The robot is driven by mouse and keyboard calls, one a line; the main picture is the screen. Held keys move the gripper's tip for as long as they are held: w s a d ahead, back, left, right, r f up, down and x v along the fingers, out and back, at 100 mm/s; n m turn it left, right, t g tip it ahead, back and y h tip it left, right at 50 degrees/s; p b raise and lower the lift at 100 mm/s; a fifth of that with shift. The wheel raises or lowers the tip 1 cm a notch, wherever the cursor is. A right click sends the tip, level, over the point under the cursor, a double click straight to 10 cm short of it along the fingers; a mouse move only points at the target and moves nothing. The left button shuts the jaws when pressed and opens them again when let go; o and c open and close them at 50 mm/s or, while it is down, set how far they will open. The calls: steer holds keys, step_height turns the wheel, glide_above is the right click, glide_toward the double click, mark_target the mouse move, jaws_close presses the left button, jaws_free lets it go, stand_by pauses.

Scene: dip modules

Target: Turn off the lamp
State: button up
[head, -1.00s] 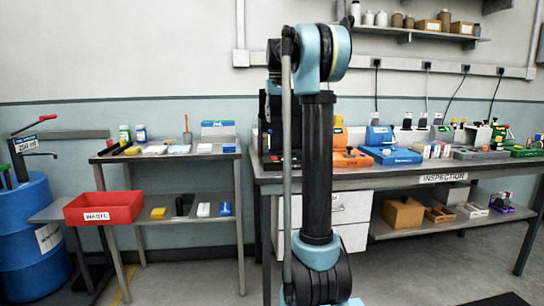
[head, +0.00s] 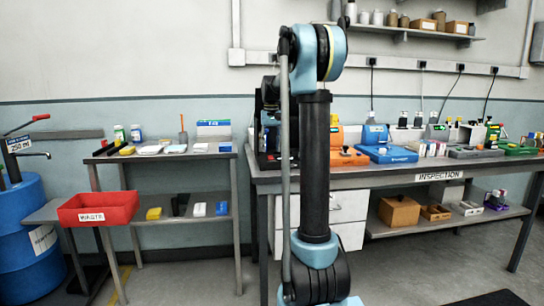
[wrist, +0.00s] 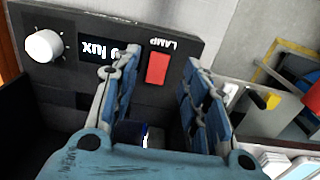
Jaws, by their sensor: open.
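The lamp's red rocker switch (wrist: 157,68) sits on a black panel (wrist: 72,18) in the wrist view, with the word LAMP beside it, upside down. My gripper (wrist: 161,60) is open, with its two blue-grey fingers on either side of the switch in the picture. Nothing is between the fingers; whether they touch the panel I cannot tell. In the head view a black unit (head: 263,115) stands at the left end of the inspection bench, partly behind my arm. My gripper is hidden there.
A white knob (wrist: 44,46) and a lux display (wrist: 100,52) share the panel. The inspection bench (head: 400,177) carries several orange, blue and green devices. A shelf table (head: 160,157) with a red waste bin (head: 97,208) and a blue drum (head: 28,225) stand left. Floor shows at right.

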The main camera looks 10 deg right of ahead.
mark_target(271, 158)
steer(key=shift+f, duration=1.9)
